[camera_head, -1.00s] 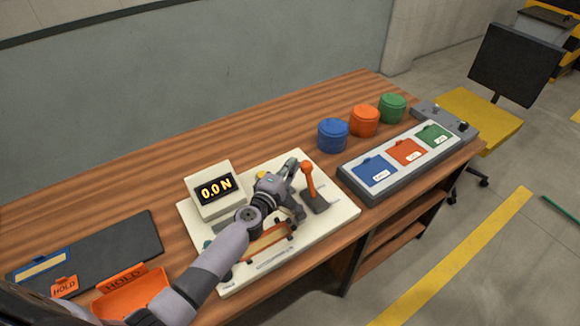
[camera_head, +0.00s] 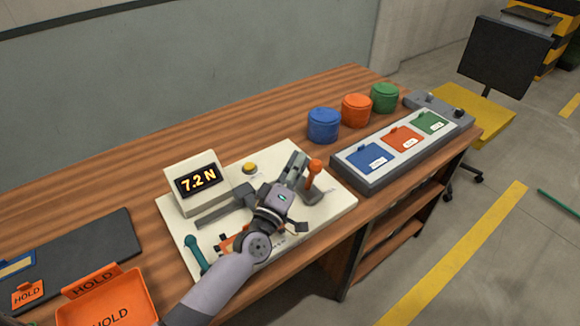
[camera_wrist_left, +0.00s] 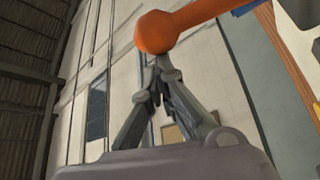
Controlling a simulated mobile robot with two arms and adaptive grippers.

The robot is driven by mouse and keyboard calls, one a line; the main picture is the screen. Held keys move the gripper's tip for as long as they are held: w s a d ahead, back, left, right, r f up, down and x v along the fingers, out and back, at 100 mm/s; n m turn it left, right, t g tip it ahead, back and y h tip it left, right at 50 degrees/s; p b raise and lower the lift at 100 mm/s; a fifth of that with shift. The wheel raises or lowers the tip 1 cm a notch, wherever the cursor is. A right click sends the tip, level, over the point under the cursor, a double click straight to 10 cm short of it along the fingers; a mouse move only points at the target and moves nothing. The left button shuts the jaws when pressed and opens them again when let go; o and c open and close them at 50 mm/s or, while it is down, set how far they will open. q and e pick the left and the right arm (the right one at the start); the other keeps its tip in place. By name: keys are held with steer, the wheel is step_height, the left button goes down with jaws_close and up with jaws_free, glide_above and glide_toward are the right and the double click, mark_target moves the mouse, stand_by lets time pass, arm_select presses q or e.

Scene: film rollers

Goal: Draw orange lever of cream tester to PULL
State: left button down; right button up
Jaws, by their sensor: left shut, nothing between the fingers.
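The cream tester (camera_head: 339,203) lies on the wooden bench, and its display (camera_head: 198,181) reads 7.2 N. Its orange lever (camera_head: 314,166) stands at the right part of the plate, its knob leaning slightly right of its foot. In the wrist view the orange knob (camera_wrist_left: 168,32) is large and close, just beyond the fingertips. My left gripper (camera_head: 299,182) is beside the lever on its left. Its fingers (camera_wrist_left: 165,70) converge to a shut tip with nothing between them. Whether the tips touch the lever is unclear. Any PULL marking is unreadable. My right gripper is out of view.
A yellow button (camera_head: 250,168) and a teal handle (camera_head: 195,254) are on the tester plate. Blue (camera_head: 323,126), orange (camera_head: 356,111) and green (camera_head: 384,98) canisters stand behind a grey tray (camera_head: 376,184). An orange HOLD bin (camera_head: 135,290) is at front left.

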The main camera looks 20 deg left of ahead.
arm_select(q)
steer(key=d+m+b, duration=0.1)
steer(key=s+d+m+h+b, duration=0.1)
steer(key=shift+s+d+f+m+t, duration=0.1)
steer(key=shift+s+f+m+t, duration=0.1)
steer(key=shift+f+m+t, duration=0.15)
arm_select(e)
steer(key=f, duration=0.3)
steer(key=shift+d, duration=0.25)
arm_select(q)
steer(key=shift+h, duration=0.3)
